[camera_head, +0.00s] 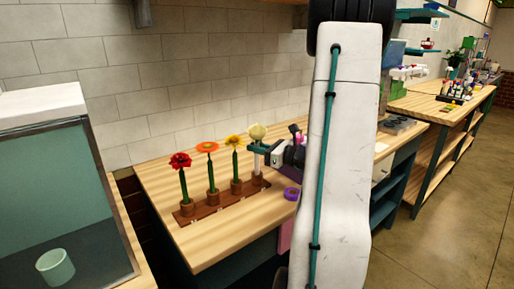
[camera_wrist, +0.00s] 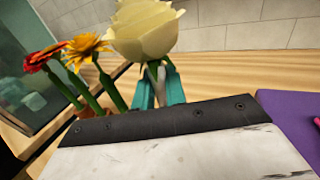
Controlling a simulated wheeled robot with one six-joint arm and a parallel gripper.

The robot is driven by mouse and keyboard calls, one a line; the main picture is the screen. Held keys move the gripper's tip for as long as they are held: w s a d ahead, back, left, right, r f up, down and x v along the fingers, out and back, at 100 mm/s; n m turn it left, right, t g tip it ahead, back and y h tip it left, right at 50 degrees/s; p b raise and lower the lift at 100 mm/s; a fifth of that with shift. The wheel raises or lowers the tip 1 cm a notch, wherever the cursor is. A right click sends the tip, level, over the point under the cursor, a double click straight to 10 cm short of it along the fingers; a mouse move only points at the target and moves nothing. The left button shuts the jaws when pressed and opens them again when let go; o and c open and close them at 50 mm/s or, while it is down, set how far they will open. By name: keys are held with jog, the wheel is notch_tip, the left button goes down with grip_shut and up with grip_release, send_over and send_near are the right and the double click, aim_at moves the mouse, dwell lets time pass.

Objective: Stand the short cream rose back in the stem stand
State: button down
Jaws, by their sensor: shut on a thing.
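The cream rose (camera_head: 257,132) is upright in my gripper (camera_head: 258,149). In the wrist view the rose (camera_wrist: 145,32) fills the top middle, and the teal fingers of my gripper (camera_wrist: 158,88) are shut around its pale stem. The brown stem stand (camera_head: 222,207) lies along the table's front left part. A red flower (camera_head: 180,161), an orange flower (camera_head: 207,147) and a yellow flower (camera_head: 235,141) stand in its holders. The rose's stem is above or in the rightmost holder (camera_head: 259,180); I cannot tell whether it is fully seated.
A purple sheet (camera_wrist: 290,115) shows at the right in the wrist view. A glass-fronted case (camera_head: 60,190) with a pale cup (camera_head: 55,267) is at the left. A tiled wall rises behind.

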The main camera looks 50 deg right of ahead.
jog(key=shift+f, duration=0.4)
dwell(0.3)
jog(key=c, duration=0.8)
grip_release()
jog(key=s+d, duration=0.1)
jog(key=s, duration=0.8)
jog(key=shift+d, duration=0.3)
dwell(0.7)
